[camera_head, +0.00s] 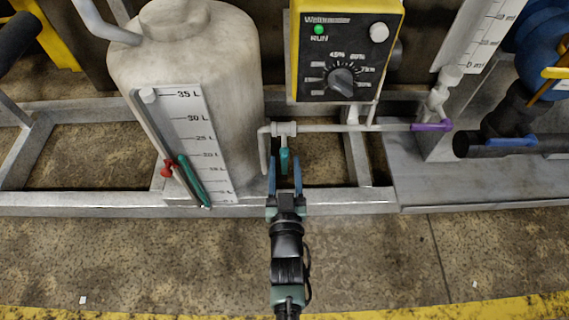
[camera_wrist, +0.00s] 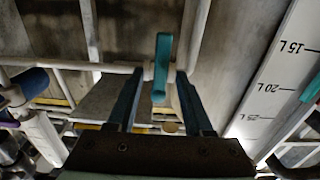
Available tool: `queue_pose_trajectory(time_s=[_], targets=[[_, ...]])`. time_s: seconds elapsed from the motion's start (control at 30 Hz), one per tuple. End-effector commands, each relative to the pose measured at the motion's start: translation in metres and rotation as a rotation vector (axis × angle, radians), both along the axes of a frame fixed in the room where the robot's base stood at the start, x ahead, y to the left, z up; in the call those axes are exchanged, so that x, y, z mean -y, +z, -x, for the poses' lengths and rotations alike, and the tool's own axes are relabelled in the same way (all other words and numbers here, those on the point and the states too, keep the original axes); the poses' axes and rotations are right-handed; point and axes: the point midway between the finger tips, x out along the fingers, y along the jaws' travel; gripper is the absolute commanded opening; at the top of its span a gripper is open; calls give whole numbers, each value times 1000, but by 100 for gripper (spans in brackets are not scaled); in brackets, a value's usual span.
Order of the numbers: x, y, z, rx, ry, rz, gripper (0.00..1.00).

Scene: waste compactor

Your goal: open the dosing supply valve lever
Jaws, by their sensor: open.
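A small teal lever (camera_head: 284,160) hangs below a valve on the thin grey pipe, right of the tank; I take it for the dosing supply valve lever. My gripper (camera_head: 285,162) is open, with its blue fingers pointing at the pipe. The lever shows between the two fingertips. In the wrist view the teal lever (camera_wrist: 161,65) also appears between the fingertips of my gripper (camera_wrist: 158,76), with a gap on each side. No contact is visible. I cannot tell exactly how deep the lever sits between the fingers.
A beige tank (camera_head: 185,60) with a litre scale (camera_head: 200,145) stands left, with a longer teal handle (camera_head: 194,182) and a red one (camera_head: 167,169). A yellow control box (camera_head: 345,50) hangs above the pipe. A purple lever (camera_head: 431,126) is at right. A metal frame (camera_head: 340,200) runs below; the floor in front is clear.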

Motion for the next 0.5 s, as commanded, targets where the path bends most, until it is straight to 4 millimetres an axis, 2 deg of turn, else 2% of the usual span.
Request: queue_pose_trajectory(time_s=[0.2, 0.5], targets=[[0, -1, -16, -1, 0, 0, 51], [0, 0, -18, -1, 0, 0, 49]])
